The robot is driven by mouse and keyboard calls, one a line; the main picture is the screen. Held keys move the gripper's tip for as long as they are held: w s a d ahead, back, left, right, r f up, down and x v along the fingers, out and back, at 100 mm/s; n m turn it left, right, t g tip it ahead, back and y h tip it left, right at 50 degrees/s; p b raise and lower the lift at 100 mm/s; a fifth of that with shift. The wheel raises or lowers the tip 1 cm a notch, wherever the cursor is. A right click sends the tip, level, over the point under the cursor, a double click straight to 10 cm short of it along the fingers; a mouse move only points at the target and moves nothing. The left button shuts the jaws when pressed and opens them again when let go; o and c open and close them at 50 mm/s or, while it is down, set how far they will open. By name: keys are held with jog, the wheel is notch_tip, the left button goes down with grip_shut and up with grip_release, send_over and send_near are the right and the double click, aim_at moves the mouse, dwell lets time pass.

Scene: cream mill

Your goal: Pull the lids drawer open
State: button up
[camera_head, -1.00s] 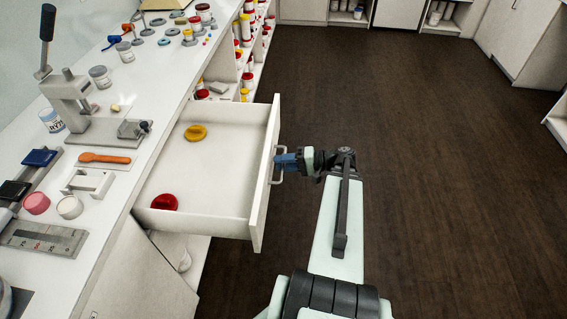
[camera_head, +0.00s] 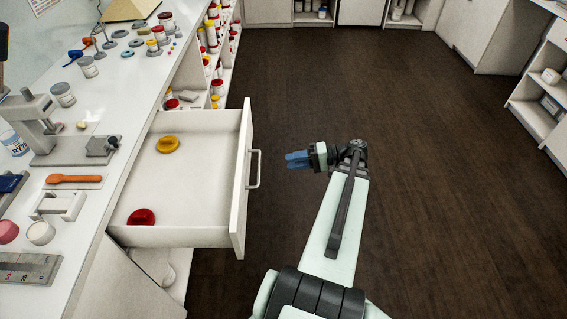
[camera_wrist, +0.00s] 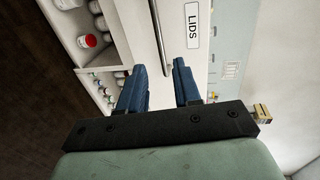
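The lids drawer (camera_head: 180,236) stands pulled out from under the white counter, with a yellow lid (camera_head: 168,145) and a red lid (camera_head: 141,217) inside. Its bar handle (camera_head: 257,168) is on the front panel. In the wrist view the front carries a "LIDS" label (camera_wrist: 193,28), and the handle (camera_wrist: 160,40) shows beyond the fingers. My gripper (camera_head: 288,160) is to the right of the handle, apart from it, with nothing held. In the wrist view its two blue fingers (camera_wrist: 158,82) are spread with a gap between them.
The counter (camera_head: 118,118) at left holds a press (camera_head: 40,125), an orange spoon (camera_head: 74,179) and jars. Shelves with red- and yellow-lidded jars (camera_head: 212,40) stand behind the drawer. The dark floor (camera_head: 430,150) to the right is clear.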

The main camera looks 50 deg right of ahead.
aim_at(259, 166)
jog(key=shift+v, duration=0.85)
jog(key=shift+x, duration=6.9)
jog(key=shift+s, duration=0.1)
jog(key=v, duration=1.3)
jog(key=shift+x, duration=6.85)
